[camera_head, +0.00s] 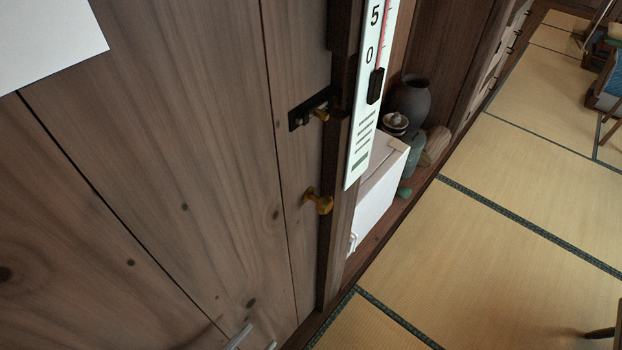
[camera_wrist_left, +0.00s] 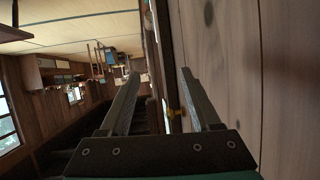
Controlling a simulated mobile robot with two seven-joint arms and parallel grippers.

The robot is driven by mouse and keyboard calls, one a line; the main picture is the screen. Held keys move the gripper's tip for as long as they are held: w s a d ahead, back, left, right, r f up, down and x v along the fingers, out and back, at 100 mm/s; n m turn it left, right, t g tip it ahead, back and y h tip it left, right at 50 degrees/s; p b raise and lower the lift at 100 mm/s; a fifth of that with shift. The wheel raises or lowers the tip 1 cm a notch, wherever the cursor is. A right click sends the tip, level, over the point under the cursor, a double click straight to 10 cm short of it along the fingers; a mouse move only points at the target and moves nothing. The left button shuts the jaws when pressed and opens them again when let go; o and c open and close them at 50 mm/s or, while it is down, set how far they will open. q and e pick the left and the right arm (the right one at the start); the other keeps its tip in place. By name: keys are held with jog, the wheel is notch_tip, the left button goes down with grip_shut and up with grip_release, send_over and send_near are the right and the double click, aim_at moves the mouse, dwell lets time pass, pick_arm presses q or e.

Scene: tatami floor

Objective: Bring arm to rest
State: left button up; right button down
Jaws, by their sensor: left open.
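My left gripper shows only as grey fingertips (camera_head: 254,338) at the bottom edge of the head view, in front of the wooden door (camera_head: 175,170). In the left wrist view my left gripper (camera_wrist_left: 160,74) has its two fingers spread apart with nothing between them. The plank surface (camera_wrist_left: 232,70) runs along the right side of that view, close to the right finger. The rest of my left arm is out of sight. My right gripper is not in view.
The door has a brass knob (camera_head: 318,202) and a dark latch (camera_head: 309,110). A thermometer board (camera_head: 367,100) hangs beside it. A white box (camera_head: 378,195) and a dark vase (camera_head: 411,98) stand in the alcove. Tatami floor (camera_head: 500,225) lies open at right.

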pick_arm(q)
jog(key=s+a+f+n+g+y+b, duration=0.1)
jog(key=s+a+f+g+y+b, duration=0.15)
jog(key=f, duration=0.65)
jog(key=s+a+f+n+g+y+b, duration=0.15)
jog(key=s+a+f, duration=0.25)
jog(key=f, duration=0.5)
jog(key=s+f+n+g+y+b, duration=0.1)
jog(key=s+f+g+y+b, duration=0.1)
jog(key=s+f+g, duration=0.4)
jog(key=s+f, duration=0.3)
jog(key=s, duration=0.3)
jog(key=shift+s+a+f+n+y+b, duration=0.15)
jog(key=shift+s+a+n+y+b, duration=0.15)
jog(key=shift+n+b, duration=0.1)
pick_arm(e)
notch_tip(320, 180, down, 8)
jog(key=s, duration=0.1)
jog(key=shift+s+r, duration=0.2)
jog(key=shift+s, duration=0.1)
